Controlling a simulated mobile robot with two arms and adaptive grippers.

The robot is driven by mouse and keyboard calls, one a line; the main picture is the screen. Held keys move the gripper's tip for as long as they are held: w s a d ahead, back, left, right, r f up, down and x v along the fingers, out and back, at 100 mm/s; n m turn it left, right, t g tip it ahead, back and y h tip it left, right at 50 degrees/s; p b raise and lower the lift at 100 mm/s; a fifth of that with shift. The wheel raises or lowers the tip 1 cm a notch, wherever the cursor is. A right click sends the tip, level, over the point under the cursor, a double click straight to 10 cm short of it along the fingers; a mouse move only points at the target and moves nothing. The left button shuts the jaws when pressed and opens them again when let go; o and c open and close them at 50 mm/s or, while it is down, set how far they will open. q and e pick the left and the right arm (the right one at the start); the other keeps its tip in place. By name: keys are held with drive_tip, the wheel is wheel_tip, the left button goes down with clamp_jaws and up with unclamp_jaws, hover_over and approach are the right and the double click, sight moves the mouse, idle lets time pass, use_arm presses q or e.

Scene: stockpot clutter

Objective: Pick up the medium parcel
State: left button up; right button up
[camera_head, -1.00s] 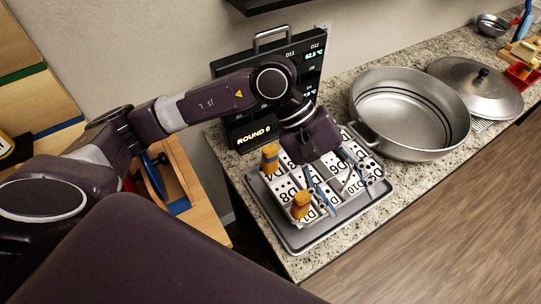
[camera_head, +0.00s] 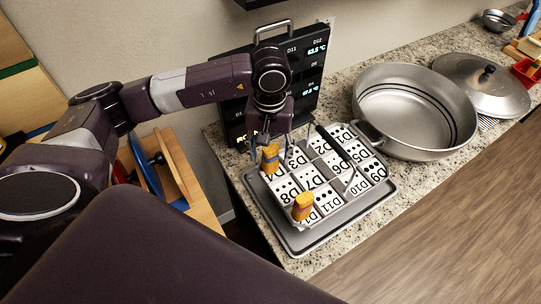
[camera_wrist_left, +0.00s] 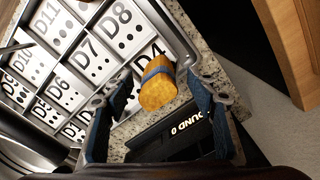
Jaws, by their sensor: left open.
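An orange-yellow parcel with a blue band (camera_head: 270,167) stands at the tray's back left, by cell D4. It also shows in the left wrist view (camera_wrist_left: 158,84), between my finger tips in the picture. A second similar parcel (camera_head: 302,207) stands at the tray's front, its cell label partly hidden. I cannot tell which one is medium. My left gripper (camera_head: 271,146) is open, pointing down just above the back-left parcel; its blue-padded fingers (camera_wrist_left: 158,88) are on either side of it in the left wrist view. Whether they touch it is unclear. My right gripper is not in view.
The grey tray (camera_head: 298,246) has labelled cells and thin metal dividers. A black display (camera_head: 307,84) stands close behind it. A large metal pot (camera_head: 383,147) and a lid (camera_head: 484,85) are to the right. The wooden floor is clear at front right.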

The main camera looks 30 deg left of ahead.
use_arm(q)
drive_tip(key=shift+d+f+p, duration=0.1)
drive_tip(key=shift+f+p, duration=0.3)
drive_tip(key=shift+f, duration=1.05)
drive_tip(key=shift+c, duration=0.2)
drive_tip(key=shift+w, duration=0.1)
drive_tip(key=c, duration=1.3)
